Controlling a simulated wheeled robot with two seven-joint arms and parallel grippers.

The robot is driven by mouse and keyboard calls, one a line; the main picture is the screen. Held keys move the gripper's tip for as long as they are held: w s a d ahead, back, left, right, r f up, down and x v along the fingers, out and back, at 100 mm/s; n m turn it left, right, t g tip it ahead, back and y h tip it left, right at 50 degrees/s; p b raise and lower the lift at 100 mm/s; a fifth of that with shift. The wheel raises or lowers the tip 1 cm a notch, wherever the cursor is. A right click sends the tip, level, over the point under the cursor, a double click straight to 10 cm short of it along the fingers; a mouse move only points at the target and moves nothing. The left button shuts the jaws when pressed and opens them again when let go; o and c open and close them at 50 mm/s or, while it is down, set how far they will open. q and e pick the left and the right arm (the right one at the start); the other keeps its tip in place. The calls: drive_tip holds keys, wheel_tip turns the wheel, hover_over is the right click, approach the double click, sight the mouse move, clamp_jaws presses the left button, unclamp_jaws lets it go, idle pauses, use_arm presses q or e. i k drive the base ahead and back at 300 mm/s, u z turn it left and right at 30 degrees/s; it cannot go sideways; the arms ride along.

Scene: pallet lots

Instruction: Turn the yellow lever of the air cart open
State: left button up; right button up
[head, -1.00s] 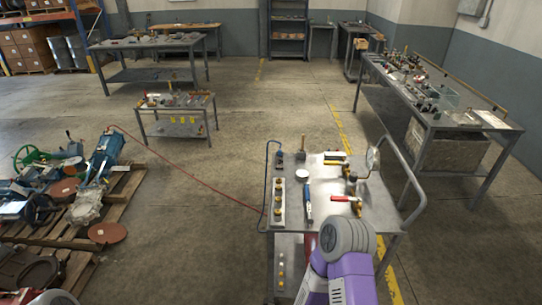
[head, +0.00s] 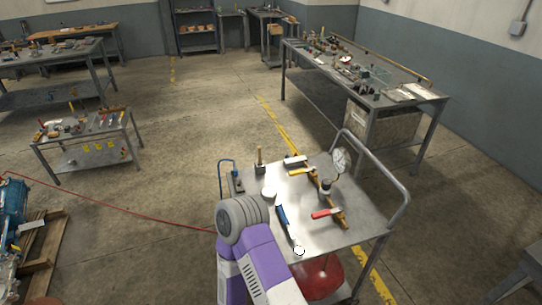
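The air cart (head: 345,233) stands at the lower centre of the head view, a grey metal table with a bent push handle at its right. The yellow lever (head: 300,171) lies near the middle back of its top, on a brass-coloured pipe (head: 334,206) with fittings. A red lever (head: 326,213) sits nearer on the same pipe. A round gauge (head: 340,160) stands at the pipe's right. One of my purple and grey arm links rises from the bottom and hides the cart's left front. Neither gripper shows.
A blue-handled tool (head: 282,217), a white round piece (head: 268,193) and a wooden-handled tool (head: 260,157) are on the cart top. A red hose (head: 110,205) runs across the floor. A long workbench (head: 410,98) stands behind right.

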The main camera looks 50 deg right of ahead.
sight(300, 171)
drive_tip(key=i, duration=2.9)
drive_tip(key=z, duration=2.7)
